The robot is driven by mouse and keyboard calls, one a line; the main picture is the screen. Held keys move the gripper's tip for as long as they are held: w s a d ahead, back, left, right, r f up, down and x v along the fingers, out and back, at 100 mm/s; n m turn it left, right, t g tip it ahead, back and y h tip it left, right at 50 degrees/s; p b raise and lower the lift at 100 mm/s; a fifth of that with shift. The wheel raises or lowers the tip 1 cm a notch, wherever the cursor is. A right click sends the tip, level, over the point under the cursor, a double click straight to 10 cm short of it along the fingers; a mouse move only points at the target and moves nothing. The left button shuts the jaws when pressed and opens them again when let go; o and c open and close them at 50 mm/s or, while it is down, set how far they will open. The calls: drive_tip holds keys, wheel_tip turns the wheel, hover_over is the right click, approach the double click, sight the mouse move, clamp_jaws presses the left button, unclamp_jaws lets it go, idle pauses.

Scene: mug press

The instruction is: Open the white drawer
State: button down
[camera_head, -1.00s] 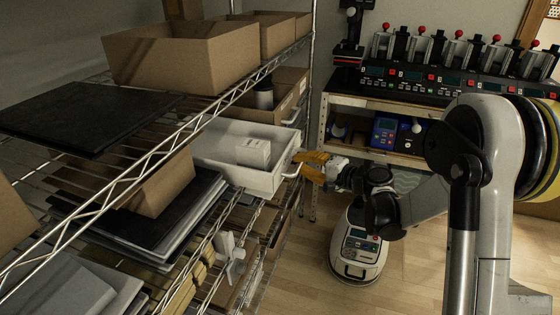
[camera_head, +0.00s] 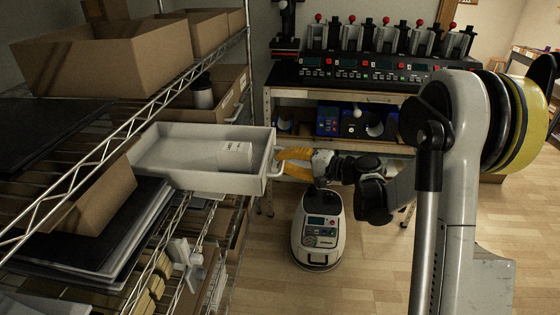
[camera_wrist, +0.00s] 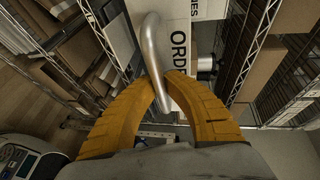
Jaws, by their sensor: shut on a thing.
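The white drawer (camera_head: 180,166) sticks out of the wire shelf toward the right in the head view, with a white box (camera_head: 235,156) standing inside it. Its metal handle (camera_head: 276,155) is on the drawer's right end and also shows as a silver bar in the wrist view (camera_wrist: 152,45). My gripper (camera_head: 283,162) has yellow fingers and is at the handle. In the wrist view my gripper (camera_wrist: 163,90) has its two fingers closed around the handle bar. Part of the drawer front is hidden from the wrist camera.
Cardboard boxes (camera_head: 110,58) and dark flat items sit on the wire shelf (camera_head: 150,108) around the drawer. A white floor machine (camera_head: 318,232) stands below my arm. A bench with a row of presses (camera_head: 380,75) is behind. The wood floor at right is open.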

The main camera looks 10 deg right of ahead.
drive_tip(key=c, duration=1.4)
unclamp_jaws()
drive_tip(key=shift+c, duration=0.2)
drive_tip(key=v, duration=1.2)
